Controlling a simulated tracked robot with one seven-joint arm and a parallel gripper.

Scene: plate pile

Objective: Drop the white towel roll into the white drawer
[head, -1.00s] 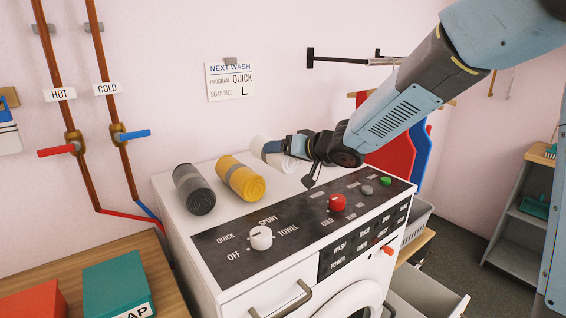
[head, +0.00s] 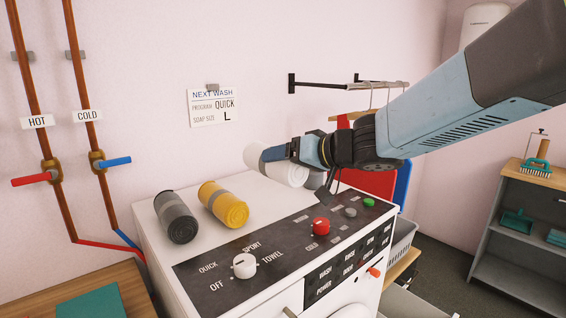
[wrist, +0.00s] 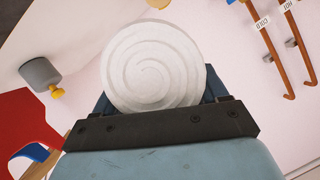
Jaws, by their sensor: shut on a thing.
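The white towel roll (head: 256,160) is in my gripper (head: 276,155), held above the back of the washing machine top (head: 185,230). Its spiral end (wrist: 155,68) fills the upper middle of the wrist view, between the fingers, which are partly hidden. In the head view the fingers cover part of the roll. A white drawer edge (head: 402,302) shows at the bottom of the head view, right of the machine.
A dark grey roll (head: 176,217) and a yellow roll (head: 223,205) lie on the machine top, left of my gripper. Knobs stand on the sloped control panel (head: 285,240). A grey basket (head: 400,240) is beside the machine. Shelves (head: 520,240) stand at right.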

